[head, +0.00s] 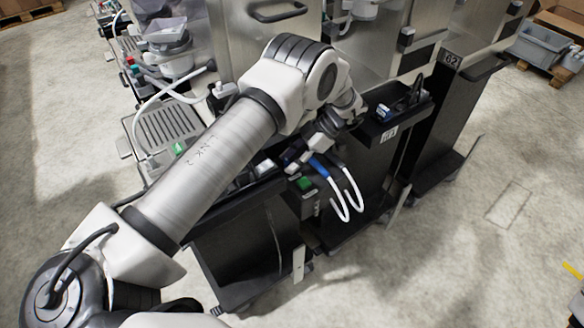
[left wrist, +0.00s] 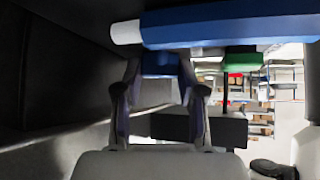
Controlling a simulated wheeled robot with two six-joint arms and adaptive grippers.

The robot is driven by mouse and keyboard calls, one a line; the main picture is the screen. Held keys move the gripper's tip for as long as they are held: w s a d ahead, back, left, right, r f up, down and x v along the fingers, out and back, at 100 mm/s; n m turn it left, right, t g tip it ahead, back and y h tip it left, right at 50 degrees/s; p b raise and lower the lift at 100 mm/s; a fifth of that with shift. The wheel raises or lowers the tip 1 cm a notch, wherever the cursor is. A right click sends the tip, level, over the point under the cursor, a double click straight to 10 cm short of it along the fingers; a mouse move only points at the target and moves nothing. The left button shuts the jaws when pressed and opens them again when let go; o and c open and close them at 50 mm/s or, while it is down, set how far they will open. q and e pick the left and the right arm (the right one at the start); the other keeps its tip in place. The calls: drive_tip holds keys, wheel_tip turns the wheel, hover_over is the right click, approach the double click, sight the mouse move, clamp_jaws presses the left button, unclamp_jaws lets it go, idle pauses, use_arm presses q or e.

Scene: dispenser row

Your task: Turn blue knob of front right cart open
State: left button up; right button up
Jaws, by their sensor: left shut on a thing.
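My left arm reaches from the left across the head view to a dark cart in the middle. My left gripper (head: 294,160) is low at the cart's front, near a blue-and-white hose fitting (head: 320,169). In the left wrist view, my left gripper (left wrist: 162,92) has its two fingers around the blue knob (left wrist: 160,66), shut on it. A thick blue bar with a white end (left wrist: 230,26) crosses above the fingers. The knob is mostly hidden by the gripper in the head view, and its turn angle is unclear. My right gripper does not show.
A green block (head: 305,184) and white looped hoses (head: 350,200) are close beside the gripper. A cart marked 62 (head: 452,110) stands to the right. Steel dispenser bodies (head: 375,40) rise behind. The concrete floor (head: 470,240) at the front right is clear.

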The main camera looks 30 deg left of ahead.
use_arm(q)
drive_tip(key=shift+a+f+n+g+h+b, duration=0.15)
drive_tip(key=shift+n+g+h+b, duration=0.35)
drive_tip(key=shift+n+h+b, duration=0.5)
drive_tip(key=o, duration=1.1)
drive_tip(key=shift+s, duration=0.1)
drive_tip(key=shift+o, duration=0.2)
drive_tip(key=shift+a, duration=0.1)
